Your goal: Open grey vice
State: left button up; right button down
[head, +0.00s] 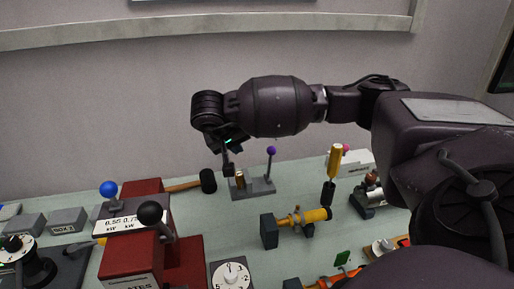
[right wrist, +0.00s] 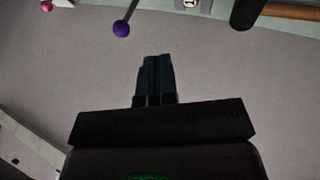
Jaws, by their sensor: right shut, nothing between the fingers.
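A grey fixture (head: 262,188) with an upright lever stands toward the back of the bench, and I take it to be the grey vice. Its lever ends in a purple ball (head: 271,150). A short brass-coloured piece (head: 240,180) stands on its left part. My right gripper (head: 228,170) hangs over the left end of this fixture, left of the lever, and partly hides it. In the right wrist view the gripper (right wrist: 155,60) is shut and empty. The purple ball (right wrist: 121,29) shows beyond the fingertips, apart from them. My left gripper is not in view.
A black-headed hammer (head: 208,181) lies left of the fixture. A red block (head: 185,262) with a black ball lever (head: 150,213) stands front left. A yellow tube part (head: 312,216) lies in front, and a yellow-handled tool (head: 335,163) stands to the right. The wall is close behind.

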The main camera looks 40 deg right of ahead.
jog(key=d, duration=0.1)
send_near(270, 164)
jog(key=shift+h, duration=0.3)
jog(key=w+f, duration=0.2)
jog(key=w+a, duration=0.1)
jog(key=w, duration=0.1)
jog(key=shift+w+a+f+b, duration=0.1)
jog(key=shift+f+b, duration=0.2)
jog(key=shift+f, duration=0.1)
pick_arm(q)
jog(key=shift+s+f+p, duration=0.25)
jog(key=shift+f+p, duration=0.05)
jog(key=shift+p, duration=0.05)
pick_arm(e)
jog(key=d, duration=0.1)
jog(key=s+d, duration=0.1)
jog(key=d, duration=0.1)
jog(key=shift+s+d+r, duration=0.2)
jog(key=shift+d+r, duration=0.05)
jog(key=shift+r, duration=0.1)
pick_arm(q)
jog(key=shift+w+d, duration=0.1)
pick_arm(e)
jog(key=shift+w, duration=0.1)
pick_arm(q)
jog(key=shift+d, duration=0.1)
